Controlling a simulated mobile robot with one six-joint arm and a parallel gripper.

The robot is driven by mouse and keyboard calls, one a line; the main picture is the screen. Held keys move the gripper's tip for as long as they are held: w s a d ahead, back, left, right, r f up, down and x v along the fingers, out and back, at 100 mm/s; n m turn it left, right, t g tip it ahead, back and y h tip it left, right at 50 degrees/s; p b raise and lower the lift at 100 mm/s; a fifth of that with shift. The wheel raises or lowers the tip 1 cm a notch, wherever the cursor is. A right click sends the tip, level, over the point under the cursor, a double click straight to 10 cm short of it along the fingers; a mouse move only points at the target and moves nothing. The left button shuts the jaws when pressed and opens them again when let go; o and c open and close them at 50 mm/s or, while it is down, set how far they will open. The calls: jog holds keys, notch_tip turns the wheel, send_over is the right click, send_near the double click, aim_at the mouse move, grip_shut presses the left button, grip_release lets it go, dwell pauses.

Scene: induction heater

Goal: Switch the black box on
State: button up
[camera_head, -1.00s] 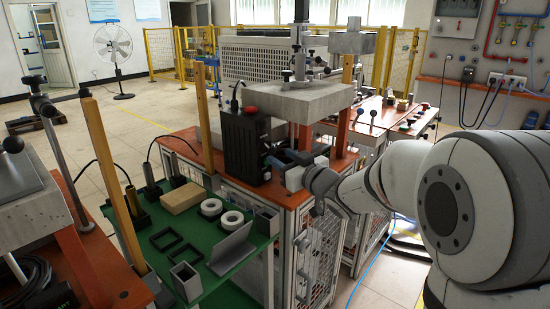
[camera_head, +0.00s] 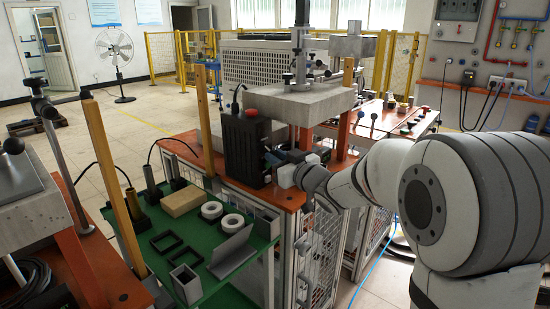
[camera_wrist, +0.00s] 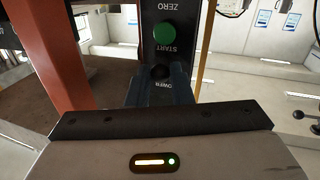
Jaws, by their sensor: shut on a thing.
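The black box (camera_head: 241,148) stands upright on the orange-topped bench, with a red button (camera_head: 250,111) on top. My gripper (camera_head: 270,160) reaches it from the right, at the lower part of its front face. In the wrist view the box's panel (camera_wrist: 185,12) shows a green START button (camera_wrist: 164,33) and, beyond my fingertips, a dark round knob (camera_wrist: 160,72). Lettering by the knob is partly covered and appears to read POWER. My gripper's fingers (camera_wrist: 160,84) are shut on this knob, hiding part of it. Whether the knob has turned cannot be told.
A heavy grey block (camera_head: 300,103) on orange posts stands just behind and right of the box. A green shelf (camera_head: 190,240) at the left holds a tan block (camera_head: 182,200), white rings (camera_head: 231,222) and metal pieces. A wooden post (camera_head: 203,120) stands left of the box.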

jog(key=shift+a, duration=0.2)
grip_shut()
jog(key=shift+d+r+p, duration=0.15)
jog(key=shift+r+p, duration=0.05)
jog(key=shift+p, duration=0.5)
jog(key=r+g+h+p, duration=0.1)
jog(key=g+p, duration=0.1)
jog(key=p, duration=0.5)
jog(key=shift+d+r+p, duration=0.1)
jog(key=shift+r+p, duration=0.25)
jog(key=r+g+h+p, duration=0.1)
jog(key=p, duration=0.7)
jog(key=n+g+h+p, duration=0.1)
jog(key=g+h+p, duration=0.1)
jog(key=p, duration=0.6)
jog(key=r+g+h+p, duration=0.1)
jog(key=h+p, duration=0.1)
jog(key=p, duration=0.7)
jog(key=shift+w+a+r+n+g, duration=0.2)
jog(key=shift+a+r+n+g, duration=0.1)
jog(key=shift+r+n, duration=0.1)
jog(key=shift+w+f+g+h+p, duration=0.1)
jog(key=shift+g+h+p, duration=0.25)
jog(key=shift+p, duration=0.75)
